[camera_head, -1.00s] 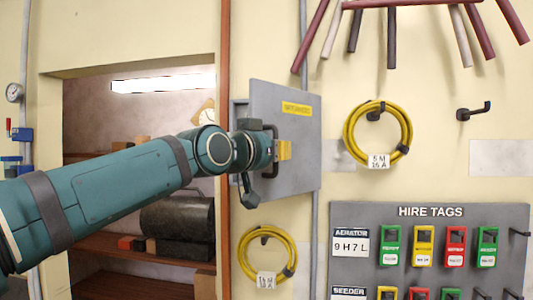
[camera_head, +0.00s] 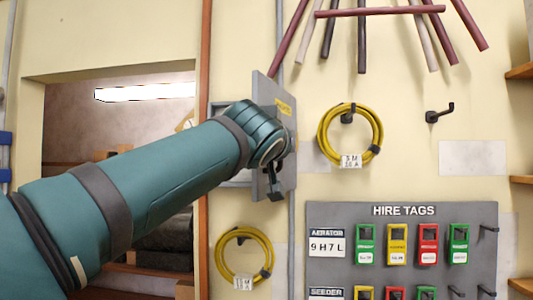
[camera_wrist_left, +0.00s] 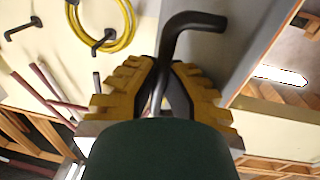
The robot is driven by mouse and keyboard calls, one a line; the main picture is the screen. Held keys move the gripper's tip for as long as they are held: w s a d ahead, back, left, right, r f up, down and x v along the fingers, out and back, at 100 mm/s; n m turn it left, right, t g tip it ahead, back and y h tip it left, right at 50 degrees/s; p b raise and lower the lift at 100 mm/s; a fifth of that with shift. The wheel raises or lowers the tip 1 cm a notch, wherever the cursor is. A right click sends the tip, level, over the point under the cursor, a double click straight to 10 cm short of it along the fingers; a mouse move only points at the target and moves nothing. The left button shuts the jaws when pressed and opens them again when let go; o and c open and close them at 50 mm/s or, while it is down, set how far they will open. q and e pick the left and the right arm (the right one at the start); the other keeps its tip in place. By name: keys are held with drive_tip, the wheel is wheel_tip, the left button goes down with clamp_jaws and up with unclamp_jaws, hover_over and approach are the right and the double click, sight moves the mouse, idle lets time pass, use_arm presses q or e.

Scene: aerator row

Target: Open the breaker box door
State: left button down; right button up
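The grey breaker box door (camera_head: 284,131) with a yellow label stands swung out from the wall in the head view, seen at a steep angle. Part of the grey breaker box (camera_head: 217,109) shows to its left; my left arm hides much of it. My left gripper is hidden behind my wrist in the head view. In the left wrist view my left gripper (camera_wrist_left: 163,90) has its yellow ridged fingers on both sides of the bent black door handle (camera_wrist_left: 190,22), closed around it. The grey door (camera_wrist_left: 235,35) shows beside it. My right gripper is in neither view.
Yellow cable coils hang right (camera_head: 321,135) of the door and below (camera_head: 218,262) the box. A hire tags board (camera_head: 345,215) is at lower right, with an empty black hook (camera_head: 438,113) above. A shelved recess (camera_head: 75,110) lies left of the box.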

use_arm(q)
drive_tip(key=shift+s+d+f+n+t+y+b, duration=0.15)
drive_tip(key=shift+d+n+y+b, duration=0.45)
drive_tip(key=shift+d+y, duration=0.55)
drive_tip(key=shift+s+d+n+t+y+b, duration=0.15)
drive_tip(key=shift+d+n+y+b, duration=0.5)
drive_tip(key=shift+d, duration=0.85)
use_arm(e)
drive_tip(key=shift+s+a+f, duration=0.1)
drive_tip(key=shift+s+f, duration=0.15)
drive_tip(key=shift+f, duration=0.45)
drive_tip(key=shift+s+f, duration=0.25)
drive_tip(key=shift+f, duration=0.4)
use_arm(q)
drive_tip(key=shift+w, duration=0.1)
drive_tip(key=c, duration=1)
unclamp_jaws()
